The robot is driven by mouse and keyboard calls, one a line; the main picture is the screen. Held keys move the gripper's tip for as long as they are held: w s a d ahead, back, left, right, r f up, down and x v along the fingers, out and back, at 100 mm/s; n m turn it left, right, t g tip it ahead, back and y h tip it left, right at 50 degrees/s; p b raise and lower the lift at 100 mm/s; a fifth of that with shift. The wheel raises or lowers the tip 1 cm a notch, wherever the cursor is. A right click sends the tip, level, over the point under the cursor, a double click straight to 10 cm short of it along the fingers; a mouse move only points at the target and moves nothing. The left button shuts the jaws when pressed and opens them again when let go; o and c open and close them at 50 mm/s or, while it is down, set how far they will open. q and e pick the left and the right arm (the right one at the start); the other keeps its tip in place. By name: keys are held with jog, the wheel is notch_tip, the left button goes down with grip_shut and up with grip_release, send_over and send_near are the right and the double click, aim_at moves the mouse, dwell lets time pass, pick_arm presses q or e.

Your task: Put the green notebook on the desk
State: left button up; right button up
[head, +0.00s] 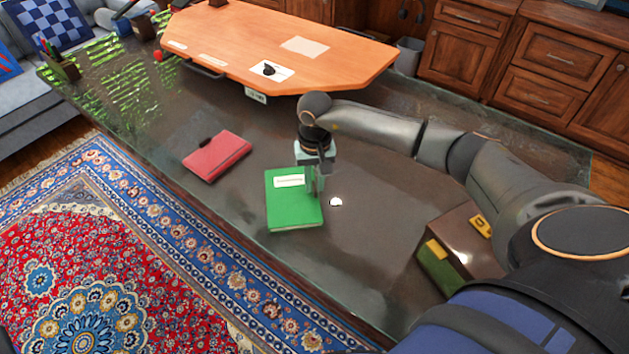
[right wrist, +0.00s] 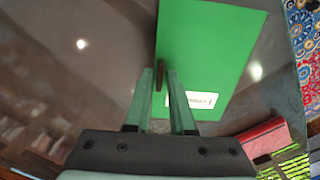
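The green notebook (head: 289,208) with a white label lies flat on a dark glossy surface in the head view, near its front edge. In the right wrist view the green notebook (right wrist: 215,45) fills the upper middle. My right gripper (head: 316,190) points down at the notebook's right edge. In the wrist view its fingertips (right wrist: 161,72) are a little apart, with the notebook's edge and a small dark brown clasp showing between them. An orange-brown wooden desk (head: 340,55) stands behind. My left gripper is not in view.
A red notebook (head: 217,155) lies left of the green one. A brown box-like object (head: 470,235) with yellow tabs is at the right, under my right arm. A dark item and papers (head: 305,46) lie on the wooden desk. Its right part is clear.

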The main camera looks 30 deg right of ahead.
jog(key=shift+o, duration=1.2)
jog(key=shift+r, duration=0.1)
notch_tip(320, 180, up, 12)
jog(key=shift+b, duration=0.35)
